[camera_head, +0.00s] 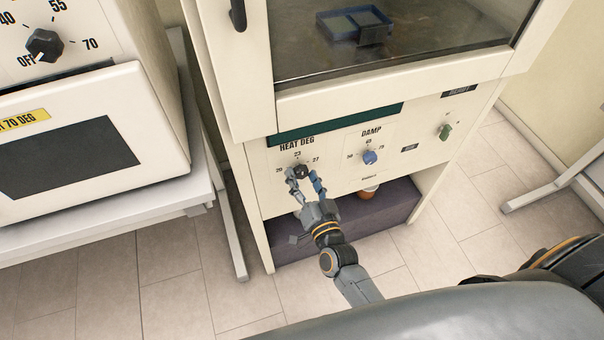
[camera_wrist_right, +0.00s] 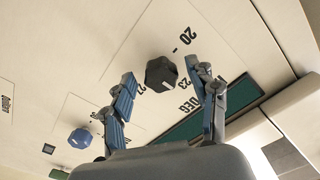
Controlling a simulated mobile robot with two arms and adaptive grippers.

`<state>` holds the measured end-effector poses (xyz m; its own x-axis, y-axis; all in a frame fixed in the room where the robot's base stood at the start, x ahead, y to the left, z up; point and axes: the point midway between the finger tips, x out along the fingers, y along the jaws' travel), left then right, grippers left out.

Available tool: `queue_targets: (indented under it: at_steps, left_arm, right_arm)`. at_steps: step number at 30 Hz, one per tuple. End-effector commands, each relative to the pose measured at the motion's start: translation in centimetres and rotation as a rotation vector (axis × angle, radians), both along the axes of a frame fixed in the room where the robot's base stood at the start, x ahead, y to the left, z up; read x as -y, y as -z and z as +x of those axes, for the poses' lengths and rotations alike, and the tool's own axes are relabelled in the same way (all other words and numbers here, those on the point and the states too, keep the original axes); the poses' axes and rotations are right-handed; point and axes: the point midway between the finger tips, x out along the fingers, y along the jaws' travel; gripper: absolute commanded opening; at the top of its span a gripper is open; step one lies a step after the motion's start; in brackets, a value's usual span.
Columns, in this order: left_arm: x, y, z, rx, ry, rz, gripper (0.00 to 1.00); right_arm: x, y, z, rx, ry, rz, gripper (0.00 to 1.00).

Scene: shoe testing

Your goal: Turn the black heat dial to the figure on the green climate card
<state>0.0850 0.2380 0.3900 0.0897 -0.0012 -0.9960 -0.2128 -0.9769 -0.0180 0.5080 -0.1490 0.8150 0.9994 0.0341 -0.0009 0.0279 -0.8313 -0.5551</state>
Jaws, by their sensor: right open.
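The black heat dial (camera_head: 301,171) sits on the cream cabinet front under "HEAT DEG", with 20, 23 and 27 around it. My right gripper (camera_head: 304,184) is open in front of the dial. In the wrist view its fingertips (camera_wrist_right: 160,74) stand on either side of the dial, with gaps showing. A dark green strip (camera_head: 335,124) runs above the dial; I cannot read any figure on it or tell whether it is the climate card. My left gripper is not in view.
A blue damp knob (camera_head: 370,157) and a green knob (camera_head: 444,131) sit to the right on the same panel. Above is a glass window with a blue tray (camera_head: 355,24) behind it. At left, another machine has a black dial (camera_head: 44,45) and a yellow label (camera_head: 24,119).

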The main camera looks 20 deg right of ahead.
Motion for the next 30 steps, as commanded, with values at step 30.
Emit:
queue_targets:
  at_steps: [30]
  left_arm:
    - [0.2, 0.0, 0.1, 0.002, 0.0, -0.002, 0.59]
  right_arm:
    - [0.4, -0.1, -10.9, 0.002, 0.0, 0.0, 0.59]
